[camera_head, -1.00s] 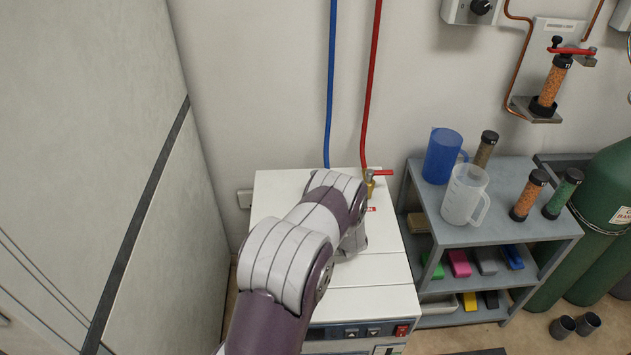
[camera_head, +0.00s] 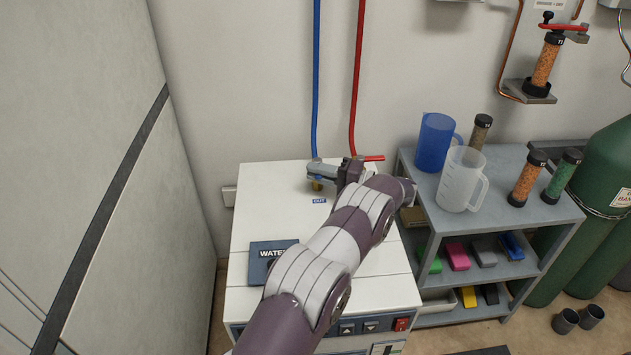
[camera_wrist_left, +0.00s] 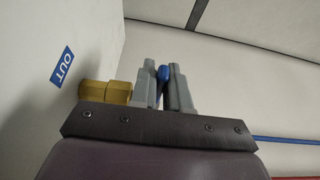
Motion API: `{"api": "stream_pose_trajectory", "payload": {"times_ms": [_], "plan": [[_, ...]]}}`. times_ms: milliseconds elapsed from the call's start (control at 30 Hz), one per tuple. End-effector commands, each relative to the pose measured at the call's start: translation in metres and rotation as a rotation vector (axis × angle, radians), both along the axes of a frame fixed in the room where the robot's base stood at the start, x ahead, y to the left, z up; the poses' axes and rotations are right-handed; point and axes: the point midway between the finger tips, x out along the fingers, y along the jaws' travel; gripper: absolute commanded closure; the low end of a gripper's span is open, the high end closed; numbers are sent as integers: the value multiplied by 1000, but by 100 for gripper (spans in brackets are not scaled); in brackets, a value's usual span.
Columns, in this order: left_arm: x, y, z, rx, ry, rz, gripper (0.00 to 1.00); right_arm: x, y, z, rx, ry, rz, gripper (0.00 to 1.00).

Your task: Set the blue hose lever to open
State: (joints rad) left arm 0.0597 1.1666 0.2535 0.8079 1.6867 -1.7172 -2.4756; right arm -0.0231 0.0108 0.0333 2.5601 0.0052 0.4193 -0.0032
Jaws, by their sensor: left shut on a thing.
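The blue hose (camera_head: 316,80) runs down the wall to a brass valve (camera_head: 317,186) at the back of a white cabinet (camera_head: 265,190). My left gripper (camera_head: 318,173) reaches this valve from the right and covers most of it. In the left wrist view, my left gripper (camera_wrist_left: 162,88) has its two grey fingers closed on the blue lever (camera_wrist_left: 163,73), which shows as a thin strip between them. The brass valve body (camera_wrist_left: 105,92) is just left of the fingers. The lever's full angle is hidden. My right gripper is not in view.
A blue "OUT" label (camera_head: 319,201) is in front of the valve. The red hose (camera_head: 357,80) and its red lever (camera_head: 373,158) are close by, right of my gripper. A grey shelf (camera_head: 500,215) with jugs stands at the right.

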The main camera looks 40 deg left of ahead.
Motion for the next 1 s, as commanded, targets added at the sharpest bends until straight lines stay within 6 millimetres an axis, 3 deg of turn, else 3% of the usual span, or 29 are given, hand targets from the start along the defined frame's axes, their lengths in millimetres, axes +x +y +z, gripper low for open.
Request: {"api": "stream_pose_trajectory", "payload": {"times_ms": [200, 733, 767, 800, 1000], "plan": [[1, -2, -4, -2, 3, 59, 100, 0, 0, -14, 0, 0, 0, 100], [1, -2, -1, 0, 3, 78, 100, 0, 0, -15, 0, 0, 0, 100], [1, -2, -1, -1, 2, 78, 75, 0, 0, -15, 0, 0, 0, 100], [1, -2, -1, 0, 2, 78, 64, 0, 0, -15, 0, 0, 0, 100], [2, -2, 0, 1, 1, 77, 64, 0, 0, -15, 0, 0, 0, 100]]}}
